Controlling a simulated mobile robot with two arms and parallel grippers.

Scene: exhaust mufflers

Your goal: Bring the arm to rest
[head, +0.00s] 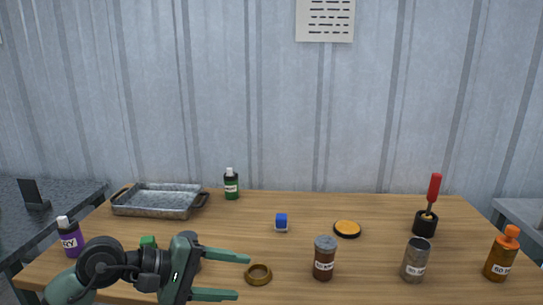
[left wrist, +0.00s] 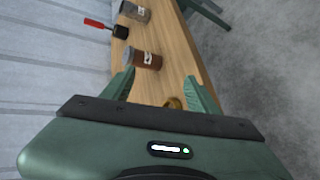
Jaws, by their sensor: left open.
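My left gripper (head: 243,276) is low in the left part of the head view, over the front of the wooden table. Its green fingers are spread apart and point right, with nothing held between them. In the left wrist view the open fingers (left wrist: 162,88) frame a brown jar (left wrist: 144,59), and the ring (left wrist: 173,103) shows partly near the right finger. My right gripper does not show in the head view.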

